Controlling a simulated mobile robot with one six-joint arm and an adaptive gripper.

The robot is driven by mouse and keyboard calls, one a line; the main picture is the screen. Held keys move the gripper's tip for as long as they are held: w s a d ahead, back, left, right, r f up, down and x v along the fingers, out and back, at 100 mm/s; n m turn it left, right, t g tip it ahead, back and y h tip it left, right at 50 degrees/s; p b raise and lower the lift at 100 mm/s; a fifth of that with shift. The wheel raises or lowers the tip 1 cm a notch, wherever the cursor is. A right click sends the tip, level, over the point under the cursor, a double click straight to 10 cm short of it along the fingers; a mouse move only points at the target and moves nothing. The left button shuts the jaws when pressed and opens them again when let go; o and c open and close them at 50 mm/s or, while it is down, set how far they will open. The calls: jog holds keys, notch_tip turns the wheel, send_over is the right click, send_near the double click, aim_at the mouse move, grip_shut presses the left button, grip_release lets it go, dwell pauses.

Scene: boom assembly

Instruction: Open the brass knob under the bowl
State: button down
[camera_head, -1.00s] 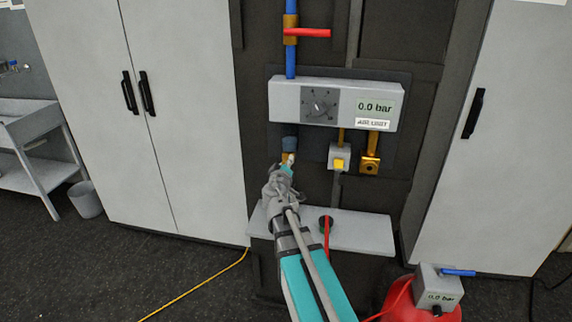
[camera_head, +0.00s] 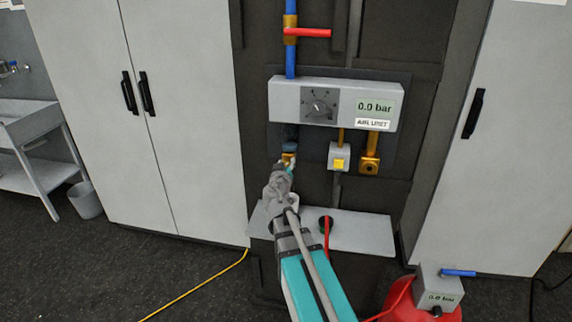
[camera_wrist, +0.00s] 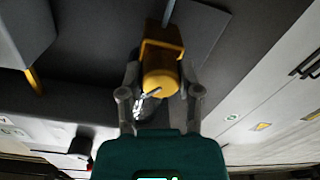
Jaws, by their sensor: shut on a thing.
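The brass knob (camera_wrist: 160,82) fills the middle of the wrist view, with my gripper's (camera_wrist: 163,74) two fingers on either side of it, shut on it. In the head view the brass piece (camera_head: 288,157) shows just below the blue-grey bowl (camera_head: 290,141), under the left end of the grey panel. My gripper (camera_head: 287,166) is at it from below and in front, and partly hides it.
The grey panel (camera_head: 285,100) has a dial (camera_head: 319,104) and a display reading 0.0 bar. A grey shelf (camera_head: 365,233) is below. A red tank (camera_head: 395,300) stands lower right.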

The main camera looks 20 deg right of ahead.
jog(key=shift+c, duration=1.5)
grip_release()
jog(key=v, duration=0.7)
jog(key=shift+s+a, duration=0.1)
jog(key=shift+s, duration=0.05)
